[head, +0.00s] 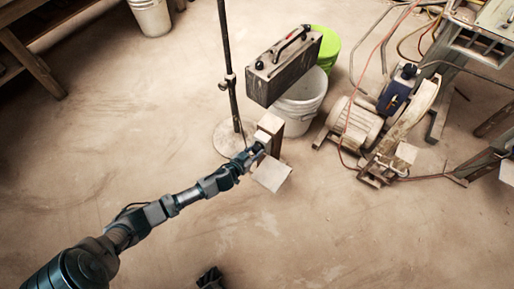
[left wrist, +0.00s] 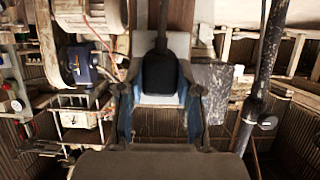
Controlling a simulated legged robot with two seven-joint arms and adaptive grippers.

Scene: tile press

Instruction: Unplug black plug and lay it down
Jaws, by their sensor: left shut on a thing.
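The black plug (left wrist: 160,75) shows in the left wrist view between my two left fingers, in front of a pale grey box (left wrist: 177,45). A dark cord or stem rises from its top. I cannot tell whether the plug is seated in the box or just clear of it. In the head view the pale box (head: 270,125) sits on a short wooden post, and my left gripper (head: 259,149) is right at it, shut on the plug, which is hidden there. A dark shape at the bottom edge looks like my right gripper (head: 210,278); its fingers are unclear.
A thin stand (head: 230,80) with a round base rises just behind the post. A dark case (head: 284,68) rests over a white bucket (head: 300,104), beside a green bucket (head: 327,45). A motor machine (head: 355,122) stands to the right. The front floor is clear.

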